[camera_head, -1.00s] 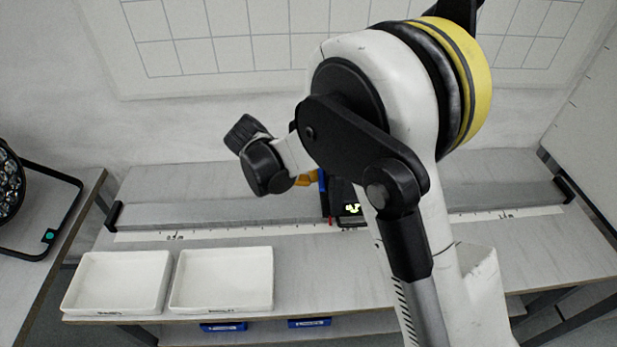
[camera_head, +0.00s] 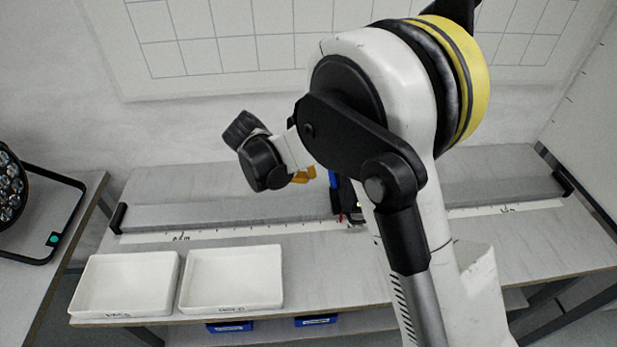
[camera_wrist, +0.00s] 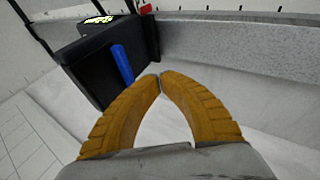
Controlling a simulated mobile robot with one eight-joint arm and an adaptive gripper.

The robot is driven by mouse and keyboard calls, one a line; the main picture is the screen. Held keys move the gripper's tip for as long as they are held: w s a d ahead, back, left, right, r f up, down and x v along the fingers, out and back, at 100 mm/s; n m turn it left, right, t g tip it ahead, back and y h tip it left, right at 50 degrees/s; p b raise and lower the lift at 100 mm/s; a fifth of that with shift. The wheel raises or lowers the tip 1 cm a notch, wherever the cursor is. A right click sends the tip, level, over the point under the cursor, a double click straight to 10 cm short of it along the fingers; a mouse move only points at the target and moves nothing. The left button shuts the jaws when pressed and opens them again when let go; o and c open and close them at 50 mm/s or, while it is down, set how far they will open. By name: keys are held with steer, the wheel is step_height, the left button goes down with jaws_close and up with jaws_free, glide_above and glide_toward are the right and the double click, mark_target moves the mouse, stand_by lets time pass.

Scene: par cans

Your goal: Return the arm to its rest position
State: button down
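My gripper (camera_wrist: 160,79) has two ribbed orange fingers whose tips meet in the wrist view, with nothing visible between them. In the head view its orange fingers (camera_head: 304,175) show small beside my wrist, over the back part of the workbench (camera_head: 330,262). My arm is folded and fills the centre and right of that view. A black device with a lit display (camera_wrist: 97,20) and a blue strip (camera_wrist: 122,64) lies beyond the fingertips in the wrist view, apart from them as far as I can tell. In the head view my arm mostly hides it.
Two white trays (camera_head: 85,303) (camera_head: 190,293) stand at the bench's front left. A grey rail (camera_head: 225,214) with a scale strip runs along the bench. A par can (camera_head: 12,188) sits on a side table at left. Blue bins (camera_head: 230,326) are below the bench.

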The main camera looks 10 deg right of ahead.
steer(key=s+a, duration=0.1)
steer(key=a, duration=0.2)
steer(key=s+a+f+p, duration=0.1)
steer(key=a, duration=0.2)
steer(key=s+a+f+p, duration=0.1)
steer(key=a, duration=0.2)
steer(key=shift+a, duration=0.4)
steer(key=s+d+r+y, duration=0.2)
steer(key=s+d+r, duration=0.2)
steer(key=d+r, duration=0.35)
steer(key=s+d+r+y, duration=0.2)
steer(key=s+d+r, duration=0.1)
steer(key=d+r, duration=0.45)
steer(key=s+d+r+t+y, duration=0.1)
steer(key=s+d+t, duration=0.1)
steer(key=s, duration=0.5)
steer(key=s+d+r+m+t+y, duration=0.1)
steer(key=s+d+r, duration=0.1)
steer(key=s+d, duration=0.3)
steer(key=s, duration=0.2)
steer(key=shift+s+d+r+t, duration=0.2)
steer(key=shift+s+d+t, duration=0.1)
steer(key=shift+s+t, duration=0.1)
